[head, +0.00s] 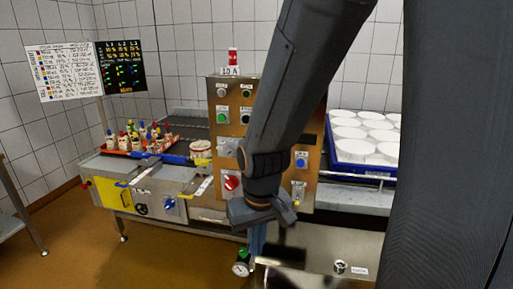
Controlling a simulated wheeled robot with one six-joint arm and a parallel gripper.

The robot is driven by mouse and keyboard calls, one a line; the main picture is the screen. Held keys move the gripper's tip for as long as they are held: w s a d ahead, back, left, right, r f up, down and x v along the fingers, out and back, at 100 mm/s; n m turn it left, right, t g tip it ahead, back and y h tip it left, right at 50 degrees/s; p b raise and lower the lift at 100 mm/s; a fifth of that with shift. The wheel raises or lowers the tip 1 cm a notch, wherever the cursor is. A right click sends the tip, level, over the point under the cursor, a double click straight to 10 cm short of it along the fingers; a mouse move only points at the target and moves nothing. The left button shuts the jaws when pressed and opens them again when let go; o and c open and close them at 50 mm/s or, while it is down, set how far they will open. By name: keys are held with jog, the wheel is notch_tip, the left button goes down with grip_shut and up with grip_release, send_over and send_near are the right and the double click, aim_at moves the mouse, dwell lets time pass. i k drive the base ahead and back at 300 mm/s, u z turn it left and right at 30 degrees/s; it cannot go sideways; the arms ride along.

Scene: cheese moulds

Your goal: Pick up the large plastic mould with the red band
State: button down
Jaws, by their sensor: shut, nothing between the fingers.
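A wide white mould (201,149) with what looks like a reddish band stands on the machine's conveyor, left of the control panel. It is small in the picture, so the band is hard to make out.
The steel control panel (228,135) with buttons stands behind my arm. A blue tray (352,172) of white round items is at the right. A steel surface (335,240) with a small round fitting lies at the lower right. The brown floor (160,250) is open at the lower left.

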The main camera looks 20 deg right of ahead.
aim_at(199, 152)
jog(key=u, duration=0.4)
jog(key=k, duration=0.55)
jog(key=u, duration=0.7)
jog(key=i, duration=2.55)
jog(key=z, duration=0.95)
jog(key=i, duration=1.1)
jog(key=z, duration=1.5)
jog(key=i, duration=0.65)
jog(key=z, duration=0.35)
